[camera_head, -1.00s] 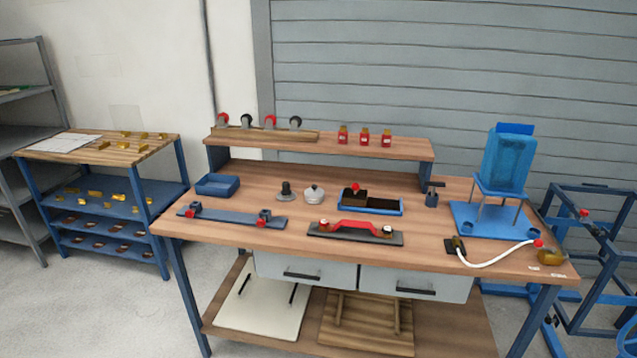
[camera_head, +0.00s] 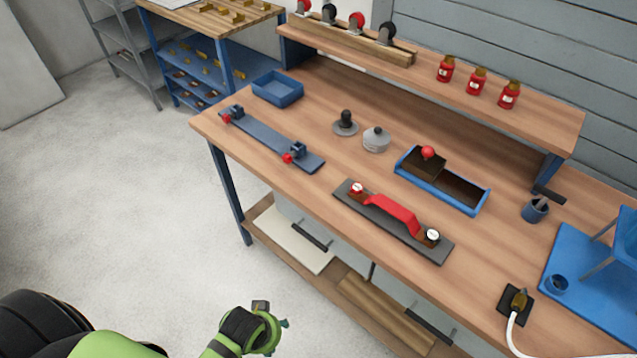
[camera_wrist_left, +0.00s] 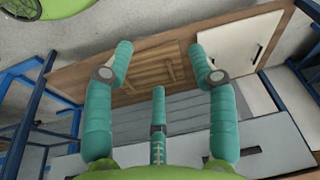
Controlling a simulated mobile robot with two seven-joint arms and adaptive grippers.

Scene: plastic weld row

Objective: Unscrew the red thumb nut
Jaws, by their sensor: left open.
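A small round red-topped piece with a pale rim (camera_head: 357,188) sits at the left end of a dark bar (camera_head: 408,238) with a red handle (camera_head: 396,212). It looks like the red thumb nut; a similar black-and-white piece (camera_head: 432,236) sits at the right end. Red knobs (camera_head: 288,158) also show on the blue clamp strip (camera_head: 262,137). My left gripper (camera_head: 272,318) is low in front of the bench, well away from the bar. In the left wrist view its teal fingers (camera_wrist_left: 163,62) are spread, with nothing between them. My right gripper is not in view.
The bench (camera_head: 320,112) carries a blue tray (camera_head: 278,88), a grey round pot (camera_head: 376,140) and a blue box with a red-knobbed block (camera_head: 427,165). Red jars (camera_head: 477,81) stand on the raised shelf. A lower shelf and drawers lie near my left gripper.

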